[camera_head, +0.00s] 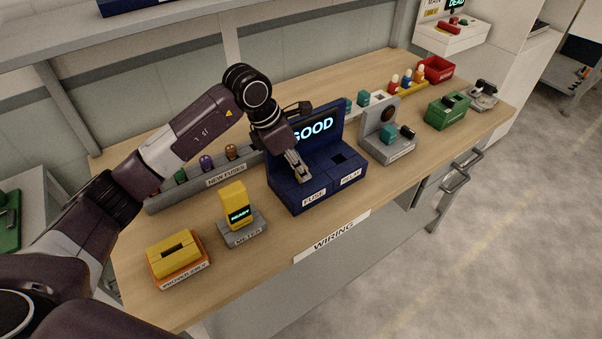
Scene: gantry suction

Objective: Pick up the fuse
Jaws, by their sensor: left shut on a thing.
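My left gripper (299,174) reaches in over the left socket, labelled FUSE, of the dark blue tester (315,203). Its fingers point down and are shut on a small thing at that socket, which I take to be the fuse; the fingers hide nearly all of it. I cannot tell whether it is seated or lifted. The tester's screen (313,128) reads GOOD. Its right socket (340,159) looks empty. A grey rack (222,179) labelled NEW FUSES holds several coloured fuses, including a green one, a purple one (206,162) and a brown one (231,151). My right gripper is out of view.
A yellow meter (234,197) reading READY and a yellow box (177,255) stand at the front left. Right of the tester are a grey station (391,145), a green box (447,109) and a red bin (435,69). The wooden bench (280,240) is bare along its front.

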